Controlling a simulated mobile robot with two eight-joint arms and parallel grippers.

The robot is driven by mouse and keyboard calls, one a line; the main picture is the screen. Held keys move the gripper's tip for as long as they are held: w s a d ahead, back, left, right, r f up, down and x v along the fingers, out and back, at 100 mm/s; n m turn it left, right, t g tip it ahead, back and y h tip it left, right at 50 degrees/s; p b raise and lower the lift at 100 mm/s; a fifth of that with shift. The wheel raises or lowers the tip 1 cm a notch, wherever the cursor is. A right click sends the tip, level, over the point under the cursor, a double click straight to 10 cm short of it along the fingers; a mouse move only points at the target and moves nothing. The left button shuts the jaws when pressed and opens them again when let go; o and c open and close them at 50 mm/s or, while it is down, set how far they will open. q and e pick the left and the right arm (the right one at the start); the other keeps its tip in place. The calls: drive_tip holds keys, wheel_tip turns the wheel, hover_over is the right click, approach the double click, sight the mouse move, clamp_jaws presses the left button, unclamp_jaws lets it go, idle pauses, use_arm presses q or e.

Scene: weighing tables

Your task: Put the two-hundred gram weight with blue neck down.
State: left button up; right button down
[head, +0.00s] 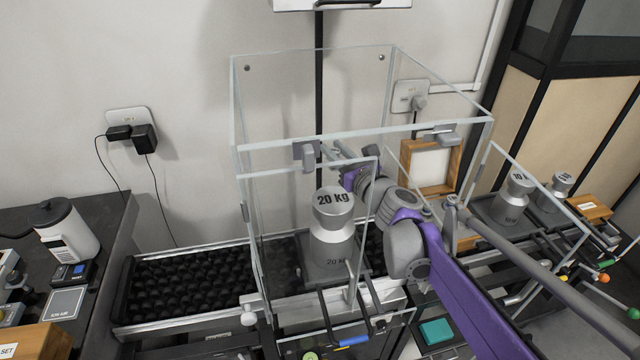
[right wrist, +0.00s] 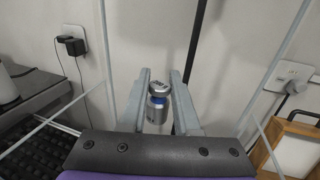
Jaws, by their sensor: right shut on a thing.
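The two-hundred gram weight with blue neck (right wrist: 158,112) is a small steel cylinder with a blue band under its knob. In the right wrist view it stands upright between the two fingers of my right gripper (right wrist: 161,76), which is shut on it. In the head view my right gripper (head: 338,153) is inside the glass case (head: 240,205), near its back wall and above the large 20 kg weight (head: 333,228). I cannot make out the small weight in the head view. My left gripper is not in view.
The 20 kg weight stands inside the glass case, left of my arm. A roller bed (head: 190,283) lies left of the case. A wooden frame (head: 431,165) stands behind my arm. More large weights (head: 513,200) stand at the right. Glass walls and top edges surround my gripper.

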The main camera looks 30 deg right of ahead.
drive_tip(key=shift+w+f, duration=0.15)
drive_tip(key=shift+f, duration=0.15)
drive_tip(key=f, duration=0.3)
drive_tip(key=f+b, duration=0.1)
drive_tip(key=f, duration=0.1)
drive_tip(key=shift+s, duration=0.3)
drive_tip(key=shift+w+f+b, duration=0.1)
drive_tip(key=shift+f+b, duration=0.2)
drive_tip(key=shift+f, duration=1.8)
drive_tip(key=shift+f, duration=0.1)
drive_tip(key=shift+f, duration=0.15)
drive_tip(key=c, duration=0.6)
unclamp_jaws()
drive_tip(key=shift+c, duration=0.2)
drive_tip(key=shift+r, duration=0.25)
drive_tip(key=s, duration=1.2)
drive_tip(key=shift+d, duration=0.2)
